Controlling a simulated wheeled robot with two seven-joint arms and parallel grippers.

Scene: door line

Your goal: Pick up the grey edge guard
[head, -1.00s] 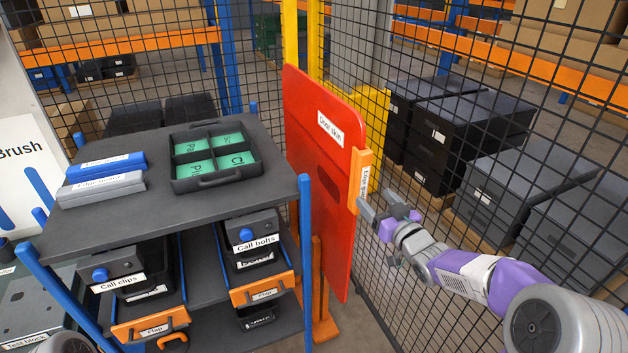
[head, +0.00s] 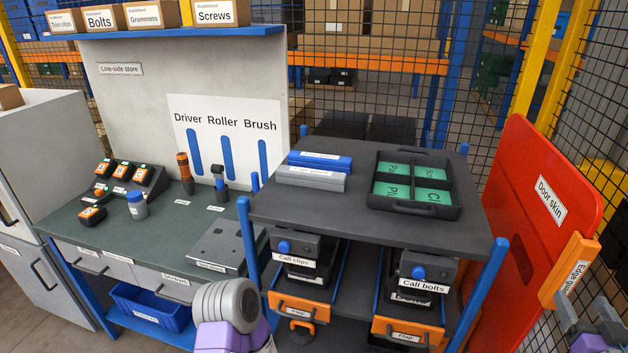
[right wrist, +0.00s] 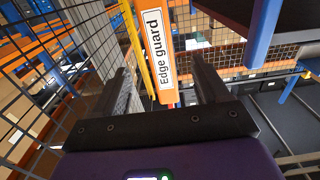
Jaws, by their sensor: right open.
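The grey edge guard (head: 310,179) is a long flat bar lying on the dark top shelf of the cart, in front of a blue edge guard (head: 320,161). An orange edge guard (head: 568,272) sits on the edge of the red door skin (head: 528,215) at the right. My right gripper (head: 588,308) is open just below the orange guard in the head view, far from the grey one. In the right wrist view the orange guard (right wrist: 158,50) shows between and beyond its fingers (right wrist: 164,85). My left gripper is out of view; a part of my arm shows at the bottom.
A black tray with green compartments (head: 415,207) stands right of the guards on the cart top (head: 370,225). Bins hang below it. A bench (head: 150,225) with tools is at the left. Mesh fencing (head: 480,90) runs behind the cart and door skin.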

